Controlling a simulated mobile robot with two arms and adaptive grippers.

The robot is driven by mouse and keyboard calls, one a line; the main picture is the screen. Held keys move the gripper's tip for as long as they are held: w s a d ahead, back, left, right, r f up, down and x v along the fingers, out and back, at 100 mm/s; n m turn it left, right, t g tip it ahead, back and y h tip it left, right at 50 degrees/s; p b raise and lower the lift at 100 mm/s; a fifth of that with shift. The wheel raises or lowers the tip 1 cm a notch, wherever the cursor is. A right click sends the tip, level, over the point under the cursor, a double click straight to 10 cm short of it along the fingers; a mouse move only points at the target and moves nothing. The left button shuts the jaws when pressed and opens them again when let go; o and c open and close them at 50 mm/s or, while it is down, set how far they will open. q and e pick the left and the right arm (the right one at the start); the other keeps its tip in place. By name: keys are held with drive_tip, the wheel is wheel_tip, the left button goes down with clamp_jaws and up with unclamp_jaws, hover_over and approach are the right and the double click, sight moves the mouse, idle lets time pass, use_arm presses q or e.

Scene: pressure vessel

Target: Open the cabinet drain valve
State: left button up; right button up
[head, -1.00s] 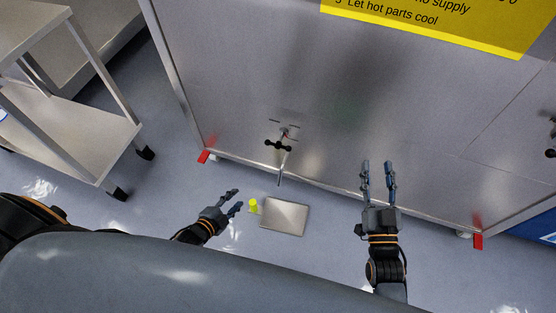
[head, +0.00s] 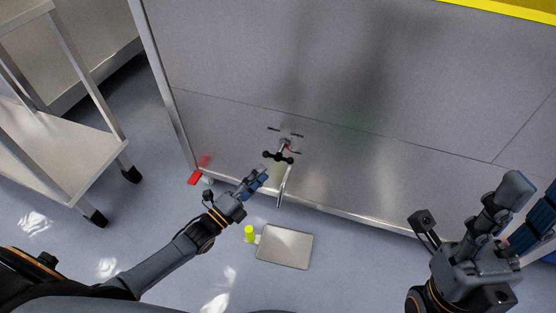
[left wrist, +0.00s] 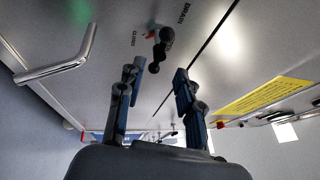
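The drain valve has a black handle with ball ends (head: 278,156) on the lower front of the metal cabinet (head: 350,165). A bent metal drain pipe (head: 283,186) hangs below it. In the left wrist view the handle (left wrist: 162,48) shows beside the word DRAIN, with the pipe (left wrist: 60,68) to its left. My left gripper (head: 258,178) is just below and left of the handle, apart from it. In the wrist view its fingers (left wrist: 158,80) are spread and empty, with the handle beyond them. My right gripper (head: 530,205) is at the right, fingers apart and empty.
A metal tray with a yellow-green knob (head: 284,246) lies on the floor below the pipe. A metal cart (head: 60,150) stands at the left. A red tab (head: 195,177) is at the cabinet's lower left corner.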

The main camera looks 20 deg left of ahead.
sight(278, 155)
use_arm(q)
drive_tip(key=b+x, duration=0.2)
drive_tip(key=x, duration=0.5)
drive_tip(key=shift+w+d, duration=0.1)
drive_tip(key=shift+w, duration=0.1)
drive_tip(key=shift+w+d+r, duration=0.1)
drive_tip(key=shift+w+d, duration=0.05)
drive_tip(key=shift+w, duration=0.25)
clamp_jaws()
